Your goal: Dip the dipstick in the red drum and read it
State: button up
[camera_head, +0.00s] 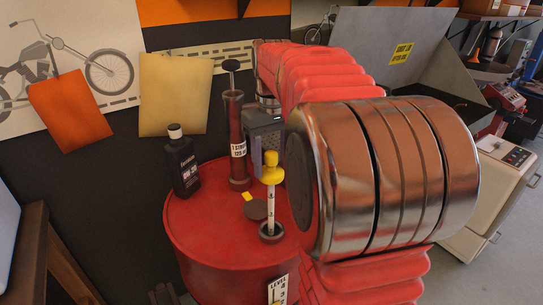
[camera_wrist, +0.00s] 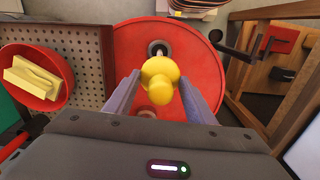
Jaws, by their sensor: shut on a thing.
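The red drum (camera_head: 205,235) stands upright, and its top also fills the middle of the wrist view (camera_wrist: 195,45). My gripper (camera_head: 268,165) is shut on the yellow handle of the dipstick (camera_head: 270,200), above the drum top. The dipstick hangs about upright, with a white marked rod. Its lower end meets the dark-rimmed opening (camera_head: 272,236); how deep it sits I cannot tell. In the wrist view the yellow handle (camera_wrist: 160,75) is between both fingers (camera_wrist: 160,95) and hides the rod. A LEVEL card (camera_head: 278,290) is on the drum's front, partly hidden by my arm.
A dark round cap (camera_head: 256,210) with a yellow tag lies beside the opening. A red hand pump (camera_head: 236,140) and a black bottle (camera_head: 182,162) stand on the drum. A wooden frame (camera_head: 60,260) is at left. The wrist view shows a red bowl (camera_wrist: 35,75) beside a perforated panel (camera_wrist: 85,45).

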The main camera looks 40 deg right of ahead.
aim_at(271, 218)
jog(key=shift+f, duration=9.95)
